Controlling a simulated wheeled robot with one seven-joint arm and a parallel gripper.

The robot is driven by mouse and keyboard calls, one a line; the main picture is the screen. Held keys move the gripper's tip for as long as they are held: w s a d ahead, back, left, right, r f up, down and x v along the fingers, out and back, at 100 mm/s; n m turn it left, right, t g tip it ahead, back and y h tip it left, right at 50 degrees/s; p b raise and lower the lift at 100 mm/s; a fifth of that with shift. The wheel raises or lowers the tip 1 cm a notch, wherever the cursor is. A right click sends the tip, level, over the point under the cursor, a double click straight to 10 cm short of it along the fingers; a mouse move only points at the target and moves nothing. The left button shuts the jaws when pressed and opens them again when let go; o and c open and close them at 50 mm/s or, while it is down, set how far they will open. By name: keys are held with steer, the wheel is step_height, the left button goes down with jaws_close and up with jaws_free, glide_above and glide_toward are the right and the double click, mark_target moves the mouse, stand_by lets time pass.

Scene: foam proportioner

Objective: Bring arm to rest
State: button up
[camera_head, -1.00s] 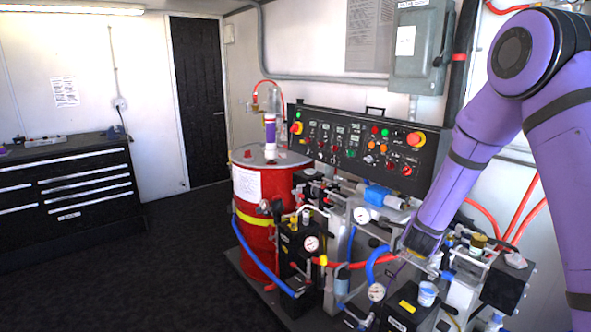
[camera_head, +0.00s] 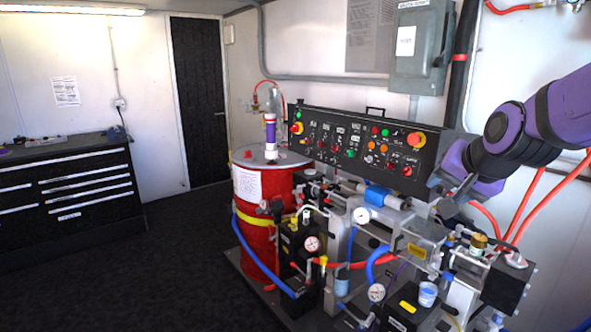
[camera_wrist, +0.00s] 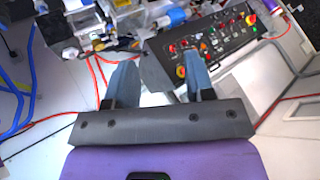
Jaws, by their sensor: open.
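My purple arm reaches in from the right in the head view, folded back beside the control panel (camera_head: 357,143). My gripper (camera_head: 441,196) is small and dark there, just right of the panel and above the proportioner machinery (camera_head: 420,240); its fingers are hard to make out in that view. In the wrist view my gripper (camera_wrist: 158,72) shows two blue-grey fingers spread apart with nothing between them. The control panel also shows beyond them in the wrist view (camera_wrist: 215,45), upper right.
A red drum (camera_head: 260,190) stands left of the machinery, with a purple-and-white tube (camera_head: 270,132) on top. Red hoses (camera_head: 527,207) run along the wall near my arm. A grey electrical box (camera_head: 421,45) hangs above. The floor at left is clear.

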steer(key=s+d+r+n+g, duration=0.1)
steer(key=s+n, duration=0.2)
steer(key=s, duration=0.7)
steer(key=s+r+n+g, duration=0.1)
steer(key=s+n+g, duration=0.1)
steer(key=s, duration=0.7)
steer(key=shift+s+d+r+n+h, duration=0.25)
steer(key=shift+s+d+n+h, duration=0.15)
steer(key=shift+n, duration=0.4)
